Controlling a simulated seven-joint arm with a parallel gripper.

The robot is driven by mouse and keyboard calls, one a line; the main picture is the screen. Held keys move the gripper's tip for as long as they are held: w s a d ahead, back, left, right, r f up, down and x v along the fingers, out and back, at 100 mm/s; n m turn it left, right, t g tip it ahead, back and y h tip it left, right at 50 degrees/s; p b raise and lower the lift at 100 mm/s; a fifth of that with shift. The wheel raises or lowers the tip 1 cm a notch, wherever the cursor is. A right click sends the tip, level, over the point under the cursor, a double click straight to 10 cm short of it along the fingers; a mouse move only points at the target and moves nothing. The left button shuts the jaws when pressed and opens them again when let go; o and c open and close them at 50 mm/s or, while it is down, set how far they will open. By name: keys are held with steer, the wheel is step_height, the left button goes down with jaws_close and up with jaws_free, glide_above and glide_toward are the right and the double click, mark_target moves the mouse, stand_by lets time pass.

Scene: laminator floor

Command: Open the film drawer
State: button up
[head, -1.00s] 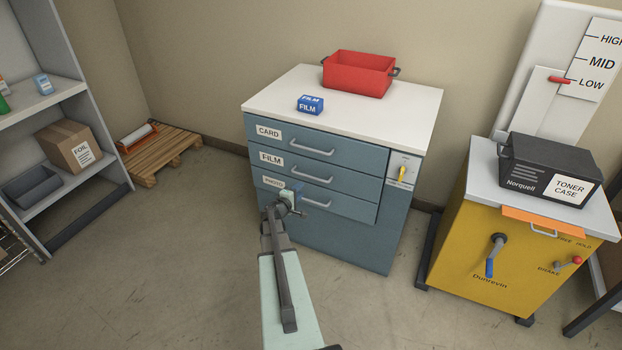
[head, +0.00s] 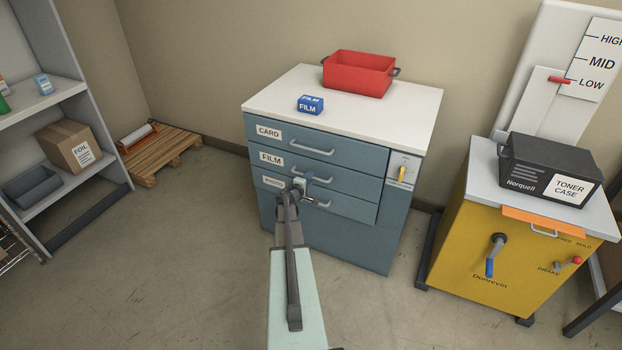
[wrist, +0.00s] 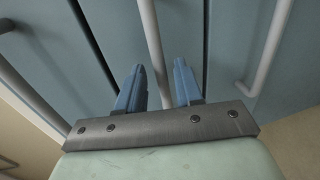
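The film drawer (head: 350,182) is the middle of three blue-grey drawers in the cabinet and looks shut. Its white FILM label (head: 271,159) is at its left end. Contact cannot be told.
The card handle (head: 312,148) lies above and the photo handle (head: 318,203) just below. A red bin (head: 358,75) and a blue film box (head: 310,106) stand on the cabinet top. A yellow machine (head: 510,255) stands at right. The floor in front is clear.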

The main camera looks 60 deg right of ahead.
steer(key=shift+x, duration=1.3)
steer(key=shift+c, duration=0.4)
jaws_close()
